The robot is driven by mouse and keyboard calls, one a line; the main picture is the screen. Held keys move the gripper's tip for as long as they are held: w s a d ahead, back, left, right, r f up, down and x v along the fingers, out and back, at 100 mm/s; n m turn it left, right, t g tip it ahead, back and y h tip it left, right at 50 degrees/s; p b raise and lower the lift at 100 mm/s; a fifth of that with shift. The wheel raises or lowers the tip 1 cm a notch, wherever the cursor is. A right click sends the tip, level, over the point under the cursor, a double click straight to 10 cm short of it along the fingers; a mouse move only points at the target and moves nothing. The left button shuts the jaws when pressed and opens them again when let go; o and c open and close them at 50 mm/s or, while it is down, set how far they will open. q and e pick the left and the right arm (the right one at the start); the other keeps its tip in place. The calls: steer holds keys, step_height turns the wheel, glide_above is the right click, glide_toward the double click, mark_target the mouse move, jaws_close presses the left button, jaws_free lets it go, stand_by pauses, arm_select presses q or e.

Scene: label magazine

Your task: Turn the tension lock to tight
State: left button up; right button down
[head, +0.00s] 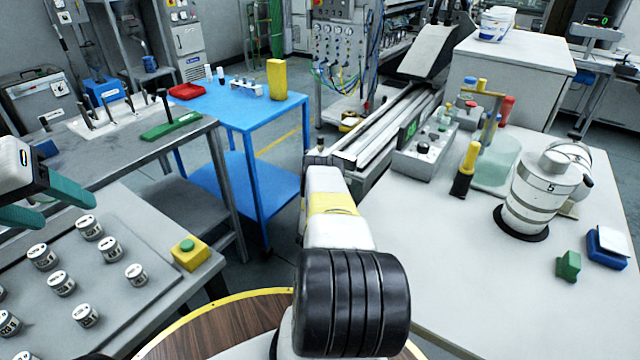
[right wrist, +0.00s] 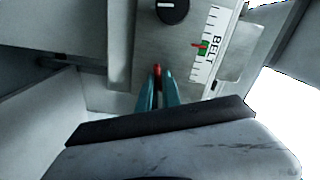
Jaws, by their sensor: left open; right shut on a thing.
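In the right wrist view, my right gripper (right wrist: 158,92) is shut on a small red-tipped lever (right wrist: 157,69) in front of a grey panel (right wrist: 135,40). The pictures do not show a label naming this lever as the tension lock, and its lower part is hidden between the fingers. A gauge marked BELT (right wrist: 212,50) is beside it, with a red pointer (right wrist: 200,45) at a green band. In the head view, my left gripper (head: 68,211) is open and empty at the left edge, above the grey bench. My right gripper is hidden in the head view.
A black knob (right wrist: 174,9) with a white mark is above the lever. The grey bench holds several labelled round pieces (head: 90,227) and a yellow box with a green button (head: 189,253). A white table (head: 440,270) at right bears a white canister (head: 540,195).

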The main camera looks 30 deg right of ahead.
steer(key=shift+f+m, duration=0.15)
steer(key=shift+m, duration=1.35)
steer(key=shift+a, duration=0.1)
steer(key=c, duration=1.5)
jaws_free()
steer(key=shift+c, duration=0.2)
steer(key=v, duration=0.7)
steer(key=shift+s+a, duration=0.2)
steer(key=shift+a, duration=0.15)
